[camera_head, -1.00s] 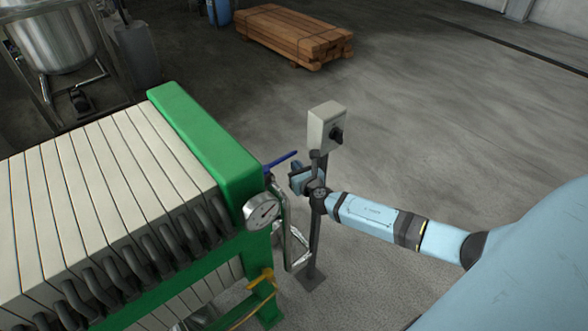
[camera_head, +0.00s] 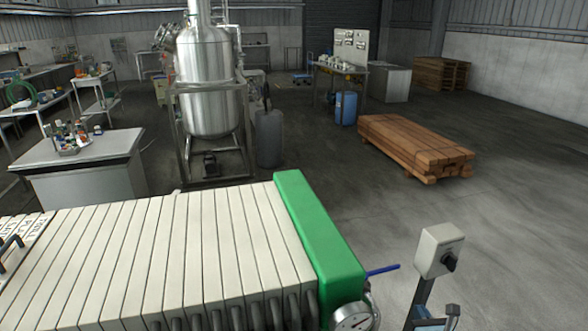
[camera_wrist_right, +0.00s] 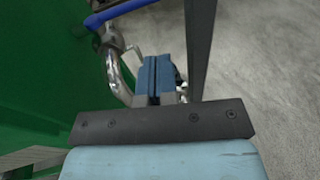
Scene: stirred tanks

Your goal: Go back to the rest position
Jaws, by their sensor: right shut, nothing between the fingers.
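My right gripper (camera_head: 436,320) shows only in part at the bottom edge of the head view, close to the post under the grey switch box (camera_head: 440,250). In the right wrist view its two blue fingers (camera_wrist_right: 153,80) are together with nothing between them. They are beside a curved metal pipe (camera_wrist_right: 115,75) and a dark post (camera_wrist_right: 199,45). The wrist view does not clearly show whether they touch either one. My left gripper is in neither current view.
The filter press with its green end plate (camera_head: 318,235) and pale plates (camera_head: 170,255) fills the lower left. Timber (camera_head: 415,145) lies behind. Floor at right is clear.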

